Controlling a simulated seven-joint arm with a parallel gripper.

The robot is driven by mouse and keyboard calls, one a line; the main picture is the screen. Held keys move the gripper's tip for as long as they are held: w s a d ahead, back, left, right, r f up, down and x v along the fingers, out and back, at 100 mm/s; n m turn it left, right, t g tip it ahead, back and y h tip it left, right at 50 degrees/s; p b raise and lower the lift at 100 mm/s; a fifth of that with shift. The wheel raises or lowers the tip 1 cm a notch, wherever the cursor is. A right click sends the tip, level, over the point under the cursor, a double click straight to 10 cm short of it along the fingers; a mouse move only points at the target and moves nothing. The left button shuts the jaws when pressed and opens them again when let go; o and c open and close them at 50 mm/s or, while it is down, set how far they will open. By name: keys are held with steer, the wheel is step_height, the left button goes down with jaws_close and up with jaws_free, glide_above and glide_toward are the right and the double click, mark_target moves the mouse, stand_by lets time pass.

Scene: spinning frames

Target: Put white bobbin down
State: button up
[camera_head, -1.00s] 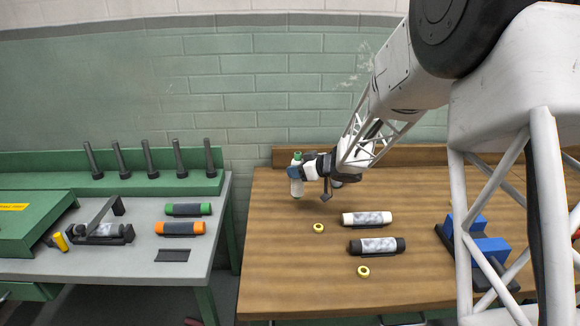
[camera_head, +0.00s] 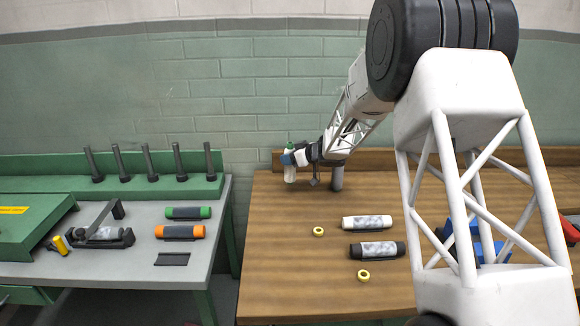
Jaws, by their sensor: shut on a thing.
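A white bobbin (camera_head: 367,222) with a greyish middle lies on its side on the wooden table, apart from my gripper.
A black bobbin (camera_head: 377,250) lies in front of the white one. Two yellow rings (camera_head: 318,231) lie nearby. A grey post (camera_head: 337,178) stands behind. Blue blocks (camera_head: 486,244) are partly behind my arm. The left bench (camera_head: 135,251) holds green and orange bobbins and several pegs.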

steer(key=shift+w+f, duration=0.1)
steer(key=shift+f, duration=0.05)
steer(key=shift+f, duration=1.6)
steer(key=shift+f, duration=0.15)
steer(key=o, duration=1)
steer(key=shift+c, duration=0.2)
steer(key=shift+s+d+r, duration=0.25)
steer(key=shift+d+r, duration=0.1)
steer(key=shift+d, duration=0.05)
steer(key=v, duration=1.1)
steer(key=shift+s+a, duration=0.1)
steer(key=shift+r, duration=0.15)
